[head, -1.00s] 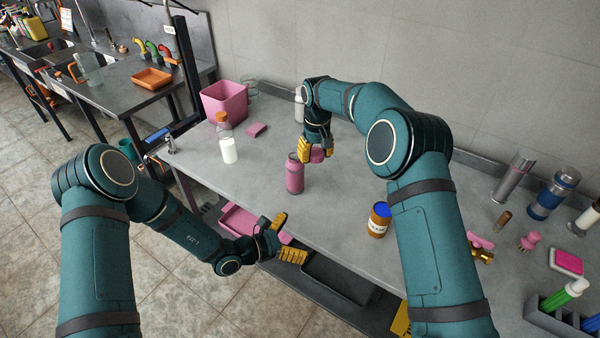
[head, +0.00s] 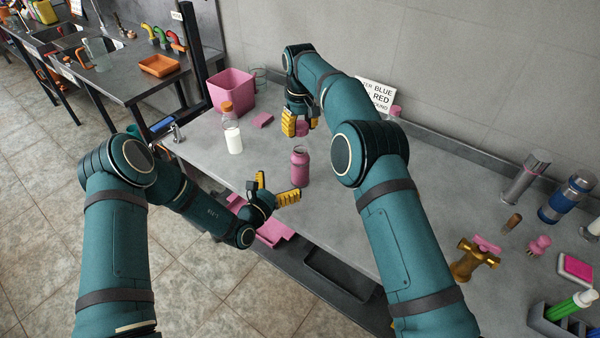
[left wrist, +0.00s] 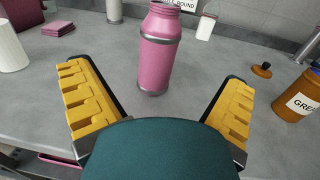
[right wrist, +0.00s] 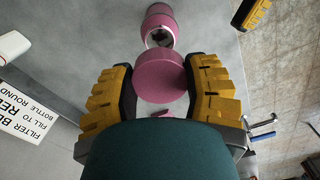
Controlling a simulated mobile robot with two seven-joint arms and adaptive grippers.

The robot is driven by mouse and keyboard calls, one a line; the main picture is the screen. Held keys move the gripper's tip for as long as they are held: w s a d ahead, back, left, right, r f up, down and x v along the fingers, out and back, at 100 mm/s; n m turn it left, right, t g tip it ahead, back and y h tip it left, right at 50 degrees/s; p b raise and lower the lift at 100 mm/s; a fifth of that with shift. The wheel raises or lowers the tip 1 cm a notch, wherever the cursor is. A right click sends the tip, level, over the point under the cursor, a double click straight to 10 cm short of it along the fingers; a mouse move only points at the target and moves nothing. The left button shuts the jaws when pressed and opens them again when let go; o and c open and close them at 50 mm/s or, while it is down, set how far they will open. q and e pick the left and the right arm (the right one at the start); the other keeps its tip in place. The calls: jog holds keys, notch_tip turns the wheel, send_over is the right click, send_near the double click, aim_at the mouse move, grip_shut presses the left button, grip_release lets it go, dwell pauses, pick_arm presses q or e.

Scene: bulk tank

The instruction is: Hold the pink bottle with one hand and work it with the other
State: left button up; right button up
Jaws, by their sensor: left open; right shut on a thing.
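The pink bottle (head: 299,168) stands upright on the grey counter, and its uncovered mouth shows in the right wrist view (right wrist: 158,28). My right gripper (head: 302,124) is shut on a round pink cap (right wrist: 160,76), held in the air apart from the bottle, behind it in the head view. My left gripper (head: 279,186) is open and empty at the counter's front edge. In the left wrist view the bottle (left wrist: 158,58) stands ahead between the spread fingers, not touching them.
A clear bottle with white contents (head: 232,138) and a pink bin (head: 231,90) stand to the left. An amber jar (left wrist: 298,98) is right of the bottle in the left wrist view. A brass valve (head: 474,260) and flasks (head: 526,177) stand at the right.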

pick_arm(q)
jog(key=x, duration=1.1)
jog(key=shift+w, duration=0.1)
jog(key=c, duration=1.4)
pick_arm(e)
send_over(300, 153)
jog(key=shift+f, duration=2.5)
